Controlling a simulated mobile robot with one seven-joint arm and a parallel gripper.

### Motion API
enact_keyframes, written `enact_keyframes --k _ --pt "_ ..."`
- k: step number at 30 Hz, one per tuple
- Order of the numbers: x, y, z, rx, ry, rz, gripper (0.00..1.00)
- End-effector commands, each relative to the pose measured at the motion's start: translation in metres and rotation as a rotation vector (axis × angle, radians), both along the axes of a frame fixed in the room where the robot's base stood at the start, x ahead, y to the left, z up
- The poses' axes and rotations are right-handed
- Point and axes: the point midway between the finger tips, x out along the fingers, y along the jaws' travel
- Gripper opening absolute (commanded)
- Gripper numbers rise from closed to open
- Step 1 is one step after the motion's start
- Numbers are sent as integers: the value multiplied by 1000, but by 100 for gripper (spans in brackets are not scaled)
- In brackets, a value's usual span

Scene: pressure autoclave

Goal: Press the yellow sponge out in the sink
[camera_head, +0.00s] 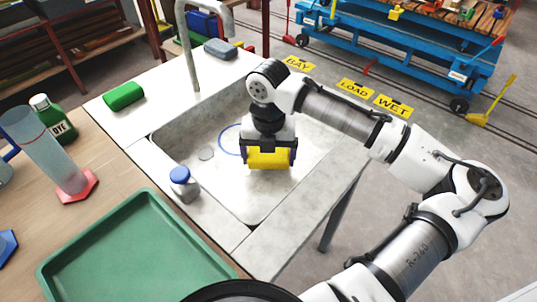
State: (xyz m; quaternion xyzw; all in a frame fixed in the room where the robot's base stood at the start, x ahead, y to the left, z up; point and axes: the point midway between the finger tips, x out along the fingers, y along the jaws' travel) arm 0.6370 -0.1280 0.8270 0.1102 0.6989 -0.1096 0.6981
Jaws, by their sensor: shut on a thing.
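The yellow sponge (268,159) is between the fingers of my gripper (269,156), which is shut on it. My gripper points down over the basin of the grey sink (222,190). I cannot tell whether the sponge touches the sink floor or hangs just above it. A blue ring (229,139) and a round drain (206,153) show on the basin floor to the left of the sponge.
A blue-capped bottle (184,184) stands at the basin's left side. A tall faucet (187,50), a green sponge (123,97) and a grey sponge (220,49) are at the sink's back. A green tray (60,262), a dye bottle (62,125) and a clear cylinder (45,150) are on the left counter.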

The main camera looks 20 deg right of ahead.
Motion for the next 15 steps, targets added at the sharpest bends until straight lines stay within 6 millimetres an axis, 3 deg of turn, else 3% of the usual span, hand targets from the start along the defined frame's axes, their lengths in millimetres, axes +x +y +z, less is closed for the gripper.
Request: enact_keyframes --k 15 --pt "0 0 46 1 0 0 72"
